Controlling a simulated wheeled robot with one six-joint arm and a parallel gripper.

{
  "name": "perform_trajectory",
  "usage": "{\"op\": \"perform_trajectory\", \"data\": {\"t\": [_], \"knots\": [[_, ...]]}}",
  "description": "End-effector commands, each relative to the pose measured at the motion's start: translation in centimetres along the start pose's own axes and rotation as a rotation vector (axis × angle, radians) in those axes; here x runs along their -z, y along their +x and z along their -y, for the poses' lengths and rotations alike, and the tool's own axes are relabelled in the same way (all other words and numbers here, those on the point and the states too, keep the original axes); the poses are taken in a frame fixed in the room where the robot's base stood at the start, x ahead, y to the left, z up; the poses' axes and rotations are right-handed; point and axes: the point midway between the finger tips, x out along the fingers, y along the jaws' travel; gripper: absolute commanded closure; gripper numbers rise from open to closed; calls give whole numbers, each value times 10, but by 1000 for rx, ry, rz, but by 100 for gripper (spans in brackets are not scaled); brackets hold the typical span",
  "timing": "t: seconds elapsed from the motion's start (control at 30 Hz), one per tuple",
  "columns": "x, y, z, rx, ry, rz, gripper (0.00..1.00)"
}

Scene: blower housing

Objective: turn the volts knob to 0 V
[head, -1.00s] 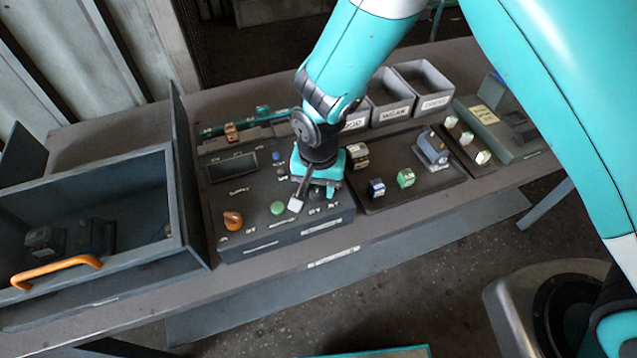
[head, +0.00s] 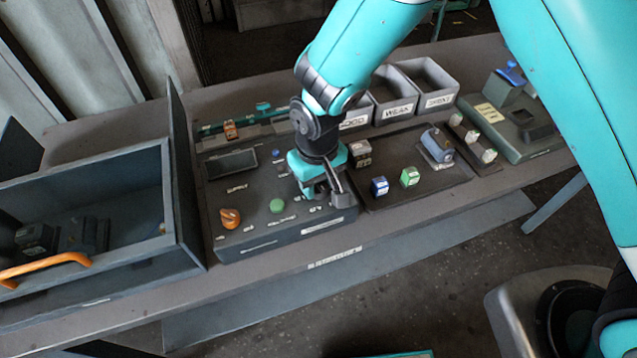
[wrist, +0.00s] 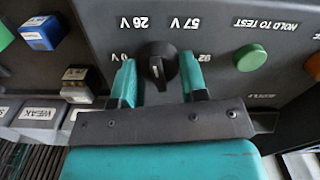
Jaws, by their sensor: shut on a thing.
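The volts knob (wrist: 158,66) is a black round dial with a raised grip bar on the dark supply panel (head: 240,188). In the wrist view it sits between the two teal fingers of my gripper (head: 322,193), which is shut on it. Upside-down labels surround the knob: a 0 mark at the left, two voltage labels along the top and another number at the right, partly covered by a finger. I cannot tell exactly where the pointer stands. In the head view my gripper hides the knob at the panel's front right.
A green button (head: 277,206) and an orange knob (head: 230,218) are left of my gripper on the panel. A tray (head: 440,186) with blue and green blocks lies to the right. Grey bins (head: 395,108) stand behind. An open box with an orange handle (head: 45,266) stands at the left.

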Motion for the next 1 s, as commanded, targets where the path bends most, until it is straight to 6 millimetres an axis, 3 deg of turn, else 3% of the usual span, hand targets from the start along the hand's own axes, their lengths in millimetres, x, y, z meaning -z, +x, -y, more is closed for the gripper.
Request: {"op": "perform_trajectory", "data": {"t": [1.0], "knots": [[-2,0,3,-1,-961,2,84]]}}
